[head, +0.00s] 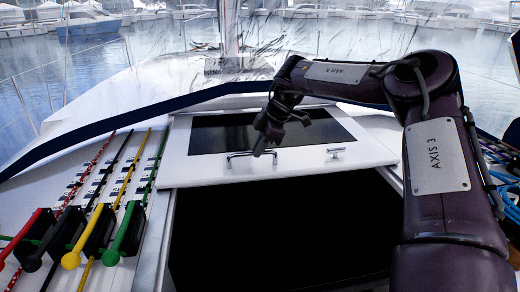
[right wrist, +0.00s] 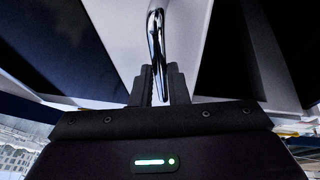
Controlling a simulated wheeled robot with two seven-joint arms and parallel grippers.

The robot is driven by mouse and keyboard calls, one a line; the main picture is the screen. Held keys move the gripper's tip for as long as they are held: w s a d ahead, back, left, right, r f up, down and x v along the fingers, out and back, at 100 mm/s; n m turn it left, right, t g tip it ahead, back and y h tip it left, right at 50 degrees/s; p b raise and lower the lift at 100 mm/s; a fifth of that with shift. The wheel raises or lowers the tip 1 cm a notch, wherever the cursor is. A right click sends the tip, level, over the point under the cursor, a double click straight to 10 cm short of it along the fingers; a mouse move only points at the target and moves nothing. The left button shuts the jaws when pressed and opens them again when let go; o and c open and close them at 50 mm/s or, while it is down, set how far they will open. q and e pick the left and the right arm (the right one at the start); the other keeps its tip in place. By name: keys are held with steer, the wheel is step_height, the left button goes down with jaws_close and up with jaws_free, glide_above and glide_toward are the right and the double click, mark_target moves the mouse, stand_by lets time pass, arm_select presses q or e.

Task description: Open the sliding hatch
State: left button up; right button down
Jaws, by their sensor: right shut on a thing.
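The sliding hatch (head: 210,171) is a white framed panel with a dark window. It sits toward the far end of its rails, and a large dark opening (head: 280,235) shows on the near side of it. A chrome handle (head: 238,156) stands on its front frame, with a small latch (head: 335,152) to the right. My right gripper (head: 262,147) is at the right end of the handle. In the right wrist view its fingers (right wrist: 160,88) are closed around the chrome bar (right wrist: 156,40). My left gripper is not in view.
Several rope clutches with red, black, yellow and green levers (head: 72,259) stand left of the opening, with coloured ropes (head: 130,170) running forward. Blue ropes (head: 500,180) lie at the right. A mast (head: 229,30) rises beyond the hatch.

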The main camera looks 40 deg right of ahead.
steer(key=shift+r, duration=0.1)
steer(key=c, duration=1.4)
jaws_free()
steer(key=shift+s+d+r, duration=0.1)
steer(key=shift+r, duration=0.2)
steer(key=b+v, duration=0.1)
steer(key=v, duration=0.6)
steer(key=shift+b, duration=0.35)
